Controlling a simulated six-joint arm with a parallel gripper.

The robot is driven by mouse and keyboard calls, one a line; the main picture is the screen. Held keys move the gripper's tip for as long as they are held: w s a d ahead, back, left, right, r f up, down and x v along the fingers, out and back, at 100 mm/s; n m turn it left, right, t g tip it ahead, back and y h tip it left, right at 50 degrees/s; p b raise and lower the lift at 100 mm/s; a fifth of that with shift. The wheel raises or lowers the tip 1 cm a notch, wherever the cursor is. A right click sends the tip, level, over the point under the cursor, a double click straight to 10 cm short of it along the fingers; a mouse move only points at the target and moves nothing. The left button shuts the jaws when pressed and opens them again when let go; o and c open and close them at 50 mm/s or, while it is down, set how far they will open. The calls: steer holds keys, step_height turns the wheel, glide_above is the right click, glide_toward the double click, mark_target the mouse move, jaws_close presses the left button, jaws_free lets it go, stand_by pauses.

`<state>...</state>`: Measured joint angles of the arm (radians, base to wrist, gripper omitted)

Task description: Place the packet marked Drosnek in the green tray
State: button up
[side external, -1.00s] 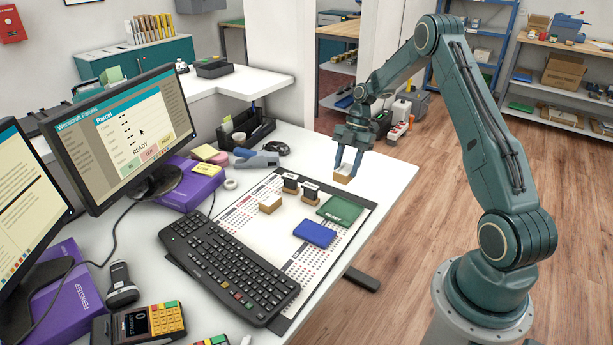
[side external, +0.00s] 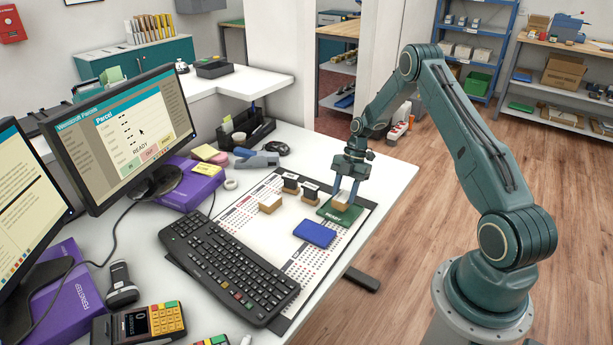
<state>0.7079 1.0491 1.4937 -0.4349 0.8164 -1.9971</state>
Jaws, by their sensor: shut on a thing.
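My gripper (side external: 344,196) points down over the green tray (side external: 333,214) and is shut on a small tan packet (side external: 343,201). The packet is at or just above the tray; I cannot tell whether it touches. Its marking cannot be read at this size. The green tray lies flat on the mat, its far part hidden by the packet and gripper. Another tan packet (side external: 270,204) sits on the mat to the left.
A blue tray (side external: 315,234) lies just in front of the green tray. Two dark label holders (side external: 291,186) stand behind. A black keyboard (side external: 228,268) lies to the left, and the desk (side external: 385,185) is clear at right.

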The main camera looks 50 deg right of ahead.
steer(key=shift+f, duration=0.95)
steer(key=shift+f, duration=0.1)
steer(key=o, duration=1)
steer(key=shift+o, duration=0.2)
steer(key=v, duration=1.2)
